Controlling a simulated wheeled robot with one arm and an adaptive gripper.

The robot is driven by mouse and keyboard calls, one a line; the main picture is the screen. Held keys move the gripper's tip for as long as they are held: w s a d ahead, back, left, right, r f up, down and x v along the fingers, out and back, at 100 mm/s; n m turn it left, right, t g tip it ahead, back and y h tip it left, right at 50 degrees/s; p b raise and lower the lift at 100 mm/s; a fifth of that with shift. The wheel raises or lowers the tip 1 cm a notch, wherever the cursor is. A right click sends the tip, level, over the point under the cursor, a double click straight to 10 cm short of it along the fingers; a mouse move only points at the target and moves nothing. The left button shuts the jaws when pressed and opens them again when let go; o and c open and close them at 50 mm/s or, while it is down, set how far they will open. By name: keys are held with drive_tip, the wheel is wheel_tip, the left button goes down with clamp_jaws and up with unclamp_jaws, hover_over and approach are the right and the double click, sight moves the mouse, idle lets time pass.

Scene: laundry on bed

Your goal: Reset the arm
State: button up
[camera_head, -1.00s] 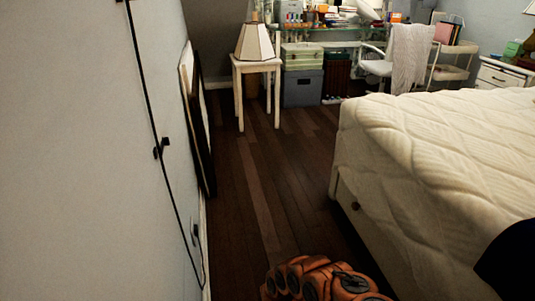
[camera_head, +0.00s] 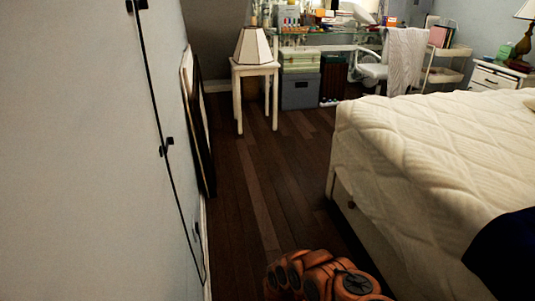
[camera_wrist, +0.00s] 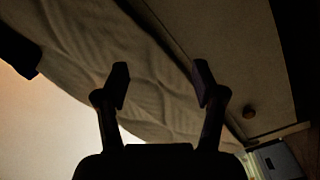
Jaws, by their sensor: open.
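My gripper (camera_wrist: 161,85) shows in the wrist view as a dark silhouette. Its two fingers stand apart with nothing between them. Behind it are the pale side of the bed and a drawer front with a round knob. My orange arm (camera_head: 325,278) shows folded at the bottom of the head view, over the floor between the wardrobe and the bed. The gripper itself is not visible in the head view.
The bed (camera_head: 430,150) fills the right, with a dark cloth (camera_head: 505,260) at its near edge. A white wardrobe (camera_head: 80,150) stands close on the left. The wooden floor (camera_head: 270,190) between is clear up to a small table (camera_head: 255,70) with a lamp.

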drive_tip(key=s+d+r+m+g+y+p, duration=0.1)
drive_tip(key=s+d+r+g+p, duration=0.15)
drive_tip(key=r, duration=0.95)
drive_tip(key=s+d+r+g+p, duration=0.1)
drive_tip(key=d+r+g+p, duration=0.25)
drive_tip(key=r, duration=0.75)
drive_tip(key=s+d+r+m+g+y+p, duration=0.15)
drive_tip(key=r+p, duration=0.25)
drive_tip(key=r, duration=0.8)
drive_tip(key=s+a+r+n+g+y+p, duration=0.1)
drive_tip(key=s+a+r+y+p, duration=0.2)
drive_tip(key=s+r, duration=0.45)
drive_tip(key=s+a+r+n+y+p, duration=0.1)
drive_tip(key=s+r+y+p, duration=0.3)
drive_tip(key=r, duration=0.6)
drive_tip(key=s+a+r+n+g+y+p, duration=0.1)
drive_tip(key=s+a+r+p, duration=0.1)
drive_tip(key=s+r+p, duration=0.35)
drive_tip(key=s+a+r+n+t+y+p, duration=0.4)
drive_tip(key=s+a+r+y+p, duration=0.3)
drive_tip(key=s+a+r, duration=0.7)
drive_tip(key=shift+a+r+n+p, duration=0.45)
drive_tip(key=shift+r+n+p, duration=0.1)
drive_tip(key=shift+r+p, duration=0.45)
drive_tip(key=shift+f+t+y, duration=0.1)
drive_tip(key=shift+t+y, duration=0.15)
